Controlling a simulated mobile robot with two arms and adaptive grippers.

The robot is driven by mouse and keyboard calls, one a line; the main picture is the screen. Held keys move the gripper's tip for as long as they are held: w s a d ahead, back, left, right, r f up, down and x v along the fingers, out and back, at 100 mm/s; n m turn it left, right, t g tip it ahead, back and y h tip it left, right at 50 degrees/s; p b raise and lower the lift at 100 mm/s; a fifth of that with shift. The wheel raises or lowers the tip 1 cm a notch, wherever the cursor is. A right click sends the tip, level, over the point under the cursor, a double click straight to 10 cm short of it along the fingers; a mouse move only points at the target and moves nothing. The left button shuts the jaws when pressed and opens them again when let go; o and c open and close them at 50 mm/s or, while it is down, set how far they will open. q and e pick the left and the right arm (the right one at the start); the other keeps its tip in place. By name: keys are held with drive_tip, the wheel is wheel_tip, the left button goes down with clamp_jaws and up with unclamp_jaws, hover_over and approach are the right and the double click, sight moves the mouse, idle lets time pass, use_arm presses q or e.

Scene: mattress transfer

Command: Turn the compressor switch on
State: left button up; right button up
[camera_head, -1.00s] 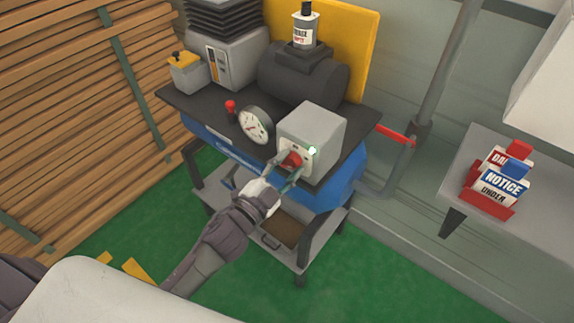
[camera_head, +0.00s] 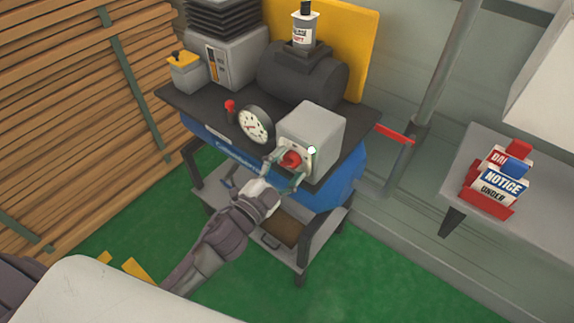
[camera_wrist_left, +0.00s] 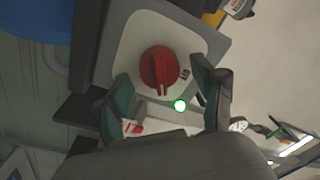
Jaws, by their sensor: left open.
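The compressor switch is a red rotary knob (camera_head: 291,159) on the front face of a grey box (camera_head: 327,127) on top of the compressor. In the left wrist view the red knob (camera_wrist_left: 160,68) sits on a pale plate, its ridge pointing down in the picture. My right gripper is not in view.
The blue compressor tank (camera_head: 228,147) sits on a metal stand, with a pressure gauge (camera_head: 255,125) beside the box. A red-handled pipe valve (camera_head: 395,134) is at the right. A grey shelf (camera_head: 535,200) holds notice signs (camera_head: 497,184). Green floor lies in front.

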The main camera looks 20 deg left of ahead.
use_arm(q)
drive_tip(key=shift+s, duration=0.1)
drive_tip(key=v, duration=1.2)
drive_tip(key=s+a+f+n+g+y, duration=0.2)
drive_tip(key=s+f+n+g, duration=0.15)
drive_tip(key=f, duration=1.25)
drive_tip(key=s+a+f+n+g+y, duration=0.2)
drive_tip(key=f+n+g+y, duration=0.15)
drive_tip(key=f, duration=1.35)
drive_tip(key=s+f+n+g, duration=0.2)
drive_tip(key=s+f+g, duration=0.3)
drive_tip(key=s+f, duration=0.5)
drive_tip(key=s+f+n+g, duration=0.1)
drive_tip(key=s+f+g, duration=0.3)
drive_tip(key=s+f, duration=0.6)
drive_tip(key=s, duration=0.5)
drive_tip(key=shift+s+a+f+n+g, duration=0.15)
drive_tip(key=shift+s+a+n+g, duration=0.1)
drive_tip(key=shift+a+n+g, duration=0.15)
